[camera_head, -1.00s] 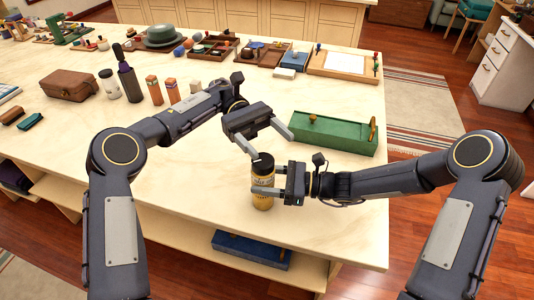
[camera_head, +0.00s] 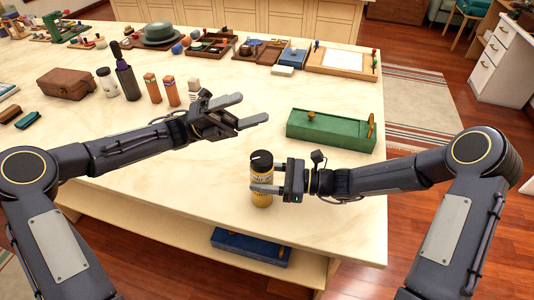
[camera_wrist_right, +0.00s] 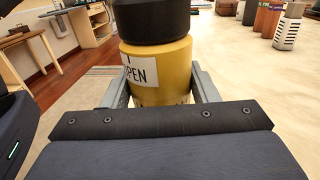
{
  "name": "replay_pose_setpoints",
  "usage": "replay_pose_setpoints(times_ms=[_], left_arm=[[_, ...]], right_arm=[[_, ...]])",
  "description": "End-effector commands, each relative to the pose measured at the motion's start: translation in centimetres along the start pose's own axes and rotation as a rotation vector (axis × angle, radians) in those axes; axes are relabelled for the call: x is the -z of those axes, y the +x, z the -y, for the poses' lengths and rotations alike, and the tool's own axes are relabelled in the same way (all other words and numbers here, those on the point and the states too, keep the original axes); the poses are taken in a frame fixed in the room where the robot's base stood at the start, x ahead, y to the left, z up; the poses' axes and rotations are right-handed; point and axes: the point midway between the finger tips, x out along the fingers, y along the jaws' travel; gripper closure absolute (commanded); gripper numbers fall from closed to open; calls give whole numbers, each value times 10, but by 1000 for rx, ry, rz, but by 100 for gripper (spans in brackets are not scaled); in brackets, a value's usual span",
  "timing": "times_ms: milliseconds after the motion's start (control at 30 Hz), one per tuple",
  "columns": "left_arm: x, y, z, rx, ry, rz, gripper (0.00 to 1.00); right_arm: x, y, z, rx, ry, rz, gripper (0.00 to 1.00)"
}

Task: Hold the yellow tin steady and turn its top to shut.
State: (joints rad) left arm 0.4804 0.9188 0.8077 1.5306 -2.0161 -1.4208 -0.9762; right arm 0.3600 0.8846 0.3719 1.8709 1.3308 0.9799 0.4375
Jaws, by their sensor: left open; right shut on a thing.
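The yellow tin (camera_head: 262,198) stands upright on the counter near its front edge. Its black top (camera_head: 261,158) sits on it, with a small white mark. My right gripper (camera_head: 264,178) is shut on the tin's body from the right. In the right wrist view the yellow tin (camera_wrist_right: 160,68) is between the two fingers, with a white label reading "OPEN" partly visible, and the black top (camera_wrist_right: 152,20) above. My left gripper (camera_head: 254,110) is open and empty, above the counter, up and left of the tin, apart from it.
A green box (camera_head: 330,131) lies right of my left gripper, behind the tin. Several bottles and blocks, including a dark bottle (camera_head: 127,80), stand at the left. A blue box (camera_head: 250,247) is on the shelf below. The counter between is clear.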

Motion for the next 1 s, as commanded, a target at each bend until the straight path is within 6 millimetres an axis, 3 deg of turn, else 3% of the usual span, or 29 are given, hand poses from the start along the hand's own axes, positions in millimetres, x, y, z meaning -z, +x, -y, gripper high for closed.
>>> replay_pose_setpoints(times_ms=[100,233,400,500,700,1000], left_arm=[[3,-22,1,-40,-377,269,28],[21,-48,-13,-44,-808,554,28],[65,-78,-38,-9,-1284,867,28],[90,-88,-50,16,-1473,995,28],[113,-94,-62,43,-1634,1105,28],[90,-68,-90,43,-1643,1100,28]], right_arm=[[1,0,0,0,0,-1,75],[1,0,0,0,0,-1,75],[1,0,0,0,1,-1,75],[1,0,0,0,1,-1,75],[1,0,0,0,1,-1,75],[1,0,0,-1,1,-1,75]])
